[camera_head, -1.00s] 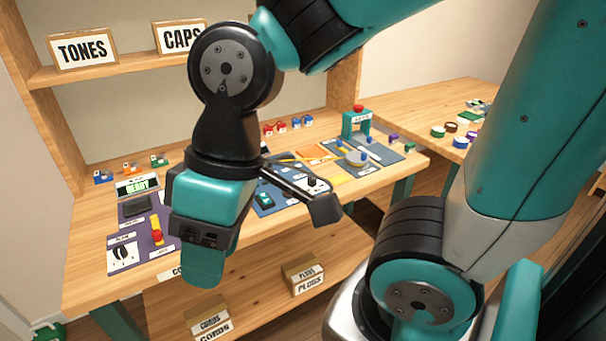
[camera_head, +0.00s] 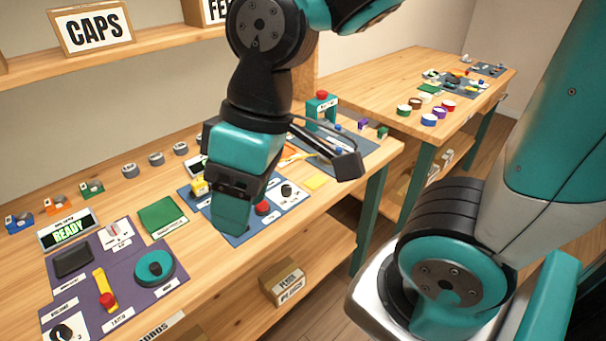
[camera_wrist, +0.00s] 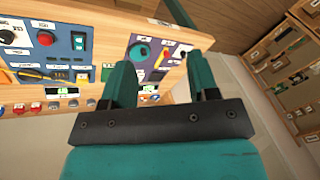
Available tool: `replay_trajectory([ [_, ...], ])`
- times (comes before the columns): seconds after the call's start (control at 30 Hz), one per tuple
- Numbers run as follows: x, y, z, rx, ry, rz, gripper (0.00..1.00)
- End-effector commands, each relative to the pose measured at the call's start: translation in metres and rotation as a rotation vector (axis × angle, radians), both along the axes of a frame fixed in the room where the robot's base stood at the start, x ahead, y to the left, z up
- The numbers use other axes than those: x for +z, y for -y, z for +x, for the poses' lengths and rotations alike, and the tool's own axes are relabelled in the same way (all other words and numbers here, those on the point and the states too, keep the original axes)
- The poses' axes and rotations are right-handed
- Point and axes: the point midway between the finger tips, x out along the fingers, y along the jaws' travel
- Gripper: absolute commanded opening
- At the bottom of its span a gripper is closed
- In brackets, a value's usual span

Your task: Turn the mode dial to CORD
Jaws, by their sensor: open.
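A black knob on a white plate (camera_head: 287,190) sits on the blue mat, beside a red button (camera_head: 263,208). Another black knob (camera_head: 62,332) is on the purple mat at the lower left, partly cut off by the frame. A round teal dial (camera_head: 155,267) also lies on the purple mat. The labels are too small to tell which knob is the mode dial. In the wrist view, the knob by the red button is at the far left (camera_wrist: 7,37) and the teal dial (camera_wrist: 140,50) shows between the fingers. My gripper (camera_wrist: 160,68) is open and empty, apart from the panels.
The purple mat (camera_head: 70,291) also holds a yellow lever with a red end (camera_head: 105,297) and a black pad (camera_head: 73,261). A READY display (camera_head: 67,230) stands behind it. A teal stand (camera_head: 322,110) rises at the back right.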

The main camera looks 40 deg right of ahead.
Motion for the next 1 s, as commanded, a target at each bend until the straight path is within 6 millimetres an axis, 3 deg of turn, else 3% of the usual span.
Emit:
replay_trajectory([
  [0.07, -0.003, 0.018, 0.038, 0.001, 0.017, -0.044, 0.54],
  [0.2, -0.020, 0.079, 0.116, 0.032, 0.046, -0.160, 0.54],
  [0.3, -0.037, 0.131, 0.158, 0.066, 0.041, -0.238, 0.54],
  [0.4, -0.053, 0.176, 0.183, 0.097, 0.025, -0.293, 0.54],
  [0.5, -0.064, 0.204, 0.195, 0.121, 0.011, -0.325, 0.54],
  [0.6, -0.072, 0.216, 0.199, 0.134, 0.004, -0.337, 0.54],
  [0.77, -0.094, 0.216, 0.198, 0.139, 0.001, -0.338, 0.54],
  [1.0, -0.148, 0.215, 0.198, 0.139, 0.000, -0.336, 0.54],
])
